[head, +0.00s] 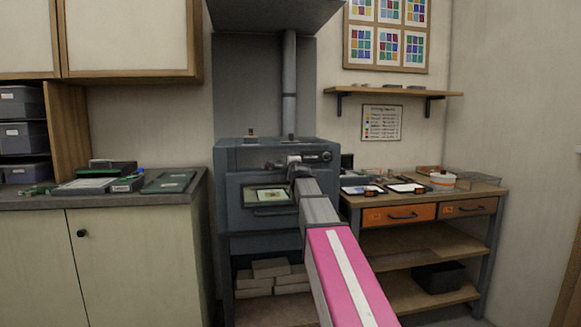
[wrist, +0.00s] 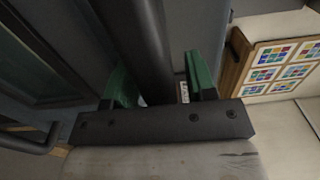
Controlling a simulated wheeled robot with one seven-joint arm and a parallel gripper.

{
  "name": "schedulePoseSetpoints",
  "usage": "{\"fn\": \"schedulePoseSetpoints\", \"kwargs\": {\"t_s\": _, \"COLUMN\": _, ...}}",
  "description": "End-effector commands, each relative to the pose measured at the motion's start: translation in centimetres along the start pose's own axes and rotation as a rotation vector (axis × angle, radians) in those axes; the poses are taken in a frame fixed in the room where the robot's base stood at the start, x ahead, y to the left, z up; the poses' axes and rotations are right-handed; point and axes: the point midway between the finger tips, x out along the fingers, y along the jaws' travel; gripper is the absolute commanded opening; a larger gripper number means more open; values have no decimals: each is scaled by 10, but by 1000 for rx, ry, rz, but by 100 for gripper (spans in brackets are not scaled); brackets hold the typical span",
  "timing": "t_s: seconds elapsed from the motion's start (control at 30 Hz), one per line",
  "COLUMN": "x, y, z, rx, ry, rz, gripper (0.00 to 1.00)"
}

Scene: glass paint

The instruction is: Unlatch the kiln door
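The kiln (head: 225,190) is a dark blue-grey box in the middle of the head view. Its door has a small window (head: 268,195) with a pull bar (head: 273,212) below it, and looks shut. My gripper (head: 297,168) is at the upper right of the kiln front and hides part of it. A dark latch part (head: 320,156) shows just right of it. In the wrist view, a thick dark round bar (wrist: 140,40), seemingly the latch handle, runs between the green fingers of my gripper (wrist: 160,82). A gap shows between bar and right finger; left-finger contact is unclear.
A cabinet counter (head: 90,200) with trays stands left of the kiln. A workbench (head: 440,195) with orange drawers stands close on the right. Bricks (head: 270,268) lie on the shelf below the kiln. A flue pipe (head: 289,85) rises above it.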

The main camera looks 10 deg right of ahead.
Motion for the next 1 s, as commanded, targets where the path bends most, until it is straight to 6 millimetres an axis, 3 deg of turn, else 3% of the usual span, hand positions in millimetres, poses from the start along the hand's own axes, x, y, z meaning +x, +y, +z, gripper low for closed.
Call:
{"fn": "schedulePoseSetpoints", "kwargs": {"t_s": 0.37, "x": -14, "y": 0, "z": 0, "rx": -3, "ry": 0, "rz": -1, "gripper": 51}}
{"fn": "schedulePoseSetpoints", "kwargs": {"t_s": 0.8, "x": -92, "y": 1, "z": 0, "rx": -1, "ry": 1, "rz": -1, "gripper": 51}}
{"fn": "schedulePoseSetpoints", "kwargs": {"t_s": 1.0, "x": -108, "y": 0, "z": 0, "rx": 0, "ry": 0, "rz": 0, "gripper": 51}}
